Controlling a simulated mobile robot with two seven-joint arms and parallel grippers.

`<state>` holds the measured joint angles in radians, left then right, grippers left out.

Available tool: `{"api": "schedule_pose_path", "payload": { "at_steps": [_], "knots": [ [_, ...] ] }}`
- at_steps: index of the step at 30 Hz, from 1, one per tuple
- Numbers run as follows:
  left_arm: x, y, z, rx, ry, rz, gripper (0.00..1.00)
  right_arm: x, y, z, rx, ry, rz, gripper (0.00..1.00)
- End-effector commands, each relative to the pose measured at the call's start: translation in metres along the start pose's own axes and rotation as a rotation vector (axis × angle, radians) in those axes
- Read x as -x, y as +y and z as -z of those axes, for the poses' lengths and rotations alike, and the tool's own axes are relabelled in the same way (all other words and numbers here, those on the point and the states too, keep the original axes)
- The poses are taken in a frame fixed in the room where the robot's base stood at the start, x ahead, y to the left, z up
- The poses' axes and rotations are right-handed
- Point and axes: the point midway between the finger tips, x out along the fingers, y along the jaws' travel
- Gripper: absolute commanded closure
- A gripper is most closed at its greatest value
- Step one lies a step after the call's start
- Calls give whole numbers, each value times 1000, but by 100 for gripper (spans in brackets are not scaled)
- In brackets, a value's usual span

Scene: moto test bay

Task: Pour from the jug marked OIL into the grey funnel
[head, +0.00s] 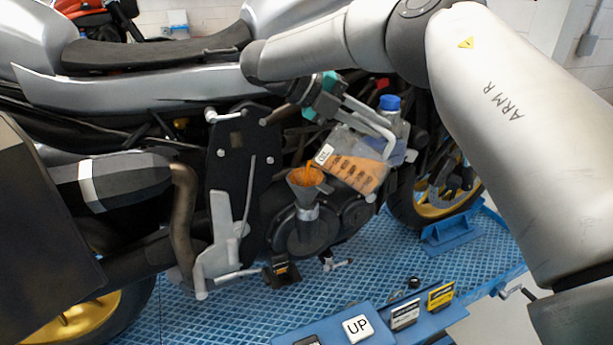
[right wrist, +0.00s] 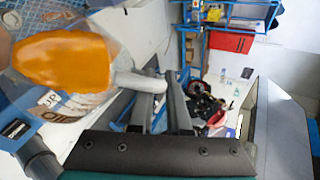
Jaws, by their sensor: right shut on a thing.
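The clear jug (head: 352,165) with an OIL label is tilted to the left above the grey funnel (head: 307,188). Orange oil lies in the jug, and an orange stream shows at its lip, over the funnel's mouth. The funnel stands upright on the engine of the motorcycle. My right gripper (head: 365,122) is shut on the jug's handle. In the right wrist view the jug (right wrist: 65,65) fills the left side, with the oil in it and the label partly in view. The handle is between the fingers (right wrist: 155,90). My left gripper is not in view.
A bottle with a blue cap (head: 389,103) stands just behind the jug. The silver motorcycle (head: 150,88) stands on a blue lift platform (head: 385,255). A blue panel with an UP button (head: 357,327) is at the front. A kickstand-like grey bracket (head: 222,240) is left of the funnel.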

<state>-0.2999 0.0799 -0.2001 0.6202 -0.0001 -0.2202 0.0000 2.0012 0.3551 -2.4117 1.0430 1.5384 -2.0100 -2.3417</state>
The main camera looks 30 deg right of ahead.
Motion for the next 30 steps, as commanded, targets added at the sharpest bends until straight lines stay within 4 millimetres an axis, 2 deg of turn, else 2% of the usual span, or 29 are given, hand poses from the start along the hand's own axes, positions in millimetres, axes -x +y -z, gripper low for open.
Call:
{"api": "schedule_pose_path", "payload": {
  "at_steps": [30],
  "knots": [
    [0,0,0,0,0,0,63,6,-2,-2,14,5,39,100]
  ]
}}
